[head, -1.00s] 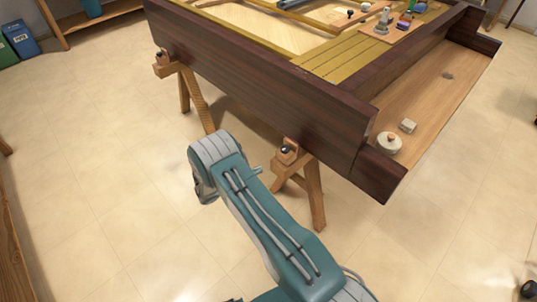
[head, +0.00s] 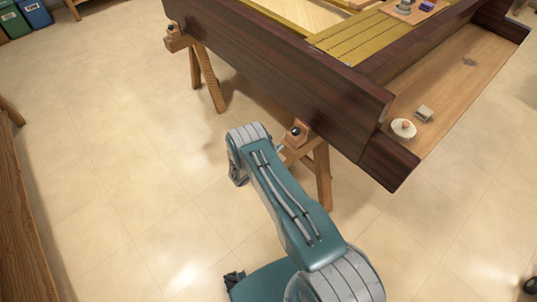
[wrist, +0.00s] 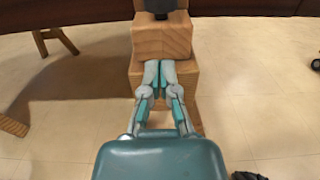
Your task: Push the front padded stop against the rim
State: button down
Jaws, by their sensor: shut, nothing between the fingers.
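The front padded stop (wrist: 162,38) is a light wooden block with a dark knob at its top, sitting on a wooden trestle (wrist: 190,82). In the head view the stop (head: 297,131) shows beside the dark rim (head: 285,75) of the piano case. The rim (wrist: 75,13) crosses the top of the wrist view behind the stop. My gripper (wrist: 160,64) is shut and empty, its fingertips at the lower front of the block; whether they touch it I cannot tell. In the head view my arm hides the gripper.
Another similar stop (head: 174,30) sits on the far-left trestle. A round pale piece (head: 403,129) and a small block (head: 424,113) lie on the wooden shelf (head: 450,85). A wooden bench (head: 25,220) stands at the left. The tiled floor between is clear.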

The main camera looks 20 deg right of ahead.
aim_at(290, 140)
jog(key=shift+x, duration=2.05)
jog(key=shift+x, duration=1.95)
jog(key=v, duration=1.4)
